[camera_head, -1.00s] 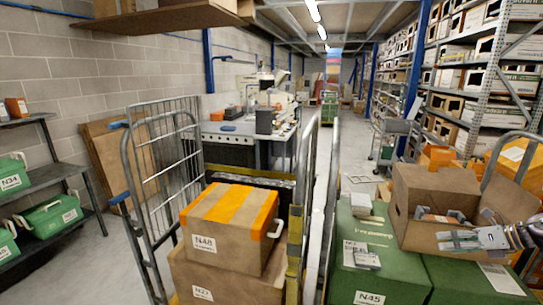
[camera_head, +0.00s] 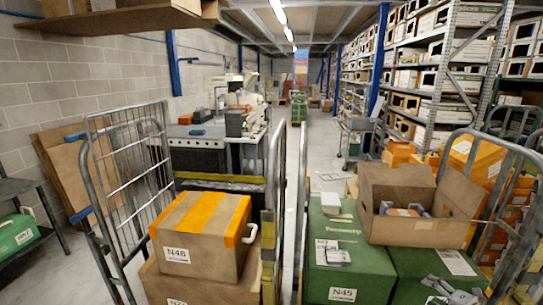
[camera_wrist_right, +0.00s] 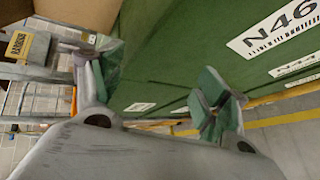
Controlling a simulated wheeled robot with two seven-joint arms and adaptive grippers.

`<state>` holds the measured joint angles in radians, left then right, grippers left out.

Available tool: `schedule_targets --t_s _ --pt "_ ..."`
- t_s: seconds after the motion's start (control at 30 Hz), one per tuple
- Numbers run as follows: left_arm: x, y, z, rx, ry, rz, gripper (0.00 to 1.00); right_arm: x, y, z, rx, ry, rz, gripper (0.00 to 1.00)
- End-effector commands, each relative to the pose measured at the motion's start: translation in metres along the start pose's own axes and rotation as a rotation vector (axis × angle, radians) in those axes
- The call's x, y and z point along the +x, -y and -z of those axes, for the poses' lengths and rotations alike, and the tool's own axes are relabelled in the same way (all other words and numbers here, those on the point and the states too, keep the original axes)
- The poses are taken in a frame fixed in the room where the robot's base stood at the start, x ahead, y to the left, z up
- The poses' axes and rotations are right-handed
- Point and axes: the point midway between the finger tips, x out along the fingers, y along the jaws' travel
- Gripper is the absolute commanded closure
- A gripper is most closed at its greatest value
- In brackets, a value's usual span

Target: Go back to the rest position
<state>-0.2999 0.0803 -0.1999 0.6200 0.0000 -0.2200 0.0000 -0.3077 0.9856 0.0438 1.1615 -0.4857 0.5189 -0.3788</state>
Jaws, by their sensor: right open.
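My right gripper (camera_head: 453,290) shows at the bottom right of the head view, in front of the green boxes. In the right wrist view my right gripper (camera_wrist_right: 160,82) has its two fingers wide apart with nothing between them. A green box (camera_wrist_right: 200,45) labelled N46 fills the area beyond the fingers there. Whether a finger touches it I cannot tell. My left gripper is not in view.
An open cardboard box (camera_head: 375,186) holding small items stands on green crates (camera_head: 343,270). A cage trolley (camera_head: 113,233) at left holds a taped carton (camera_head: 198,252) labelled N48. Tall racks (camera_head: 455,75) line the right. The aisle ahead is partly clear.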

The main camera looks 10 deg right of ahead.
Motion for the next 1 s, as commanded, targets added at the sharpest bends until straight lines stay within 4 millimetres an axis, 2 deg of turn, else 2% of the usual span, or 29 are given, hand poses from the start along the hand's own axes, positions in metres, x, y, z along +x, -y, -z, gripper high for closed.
schedule_targets --t_s 0.03,0.27,0.47,0.6,0.77,1.0 --pt "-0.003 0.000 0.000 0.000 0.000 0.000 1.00 -0.001 0.018 0.005 0.056 0.023 0.013 0.26" --pt "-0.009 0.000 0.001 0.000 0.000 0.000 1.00 -0.006 0.101 0.030 0.292 0.136 0.082 0.26" --pt "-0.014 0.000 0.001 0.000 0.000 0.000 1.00 -0.014 0.173 0.067 0.495 0.229 0.154 0.26" --pt "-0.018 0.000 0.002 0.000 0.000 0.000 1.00 -0.021 0.222 0.101 0.632 0.293 0.213 0.26" --pt "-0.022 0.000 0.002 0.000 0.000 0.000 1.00 -0.032 0.274 0.147 0.780 0.362 0.285 0.26" --pt "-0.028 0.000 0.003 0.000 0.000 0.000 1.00 -0.052 0.340 0.227 0.979 0.456 0.403 0.26"
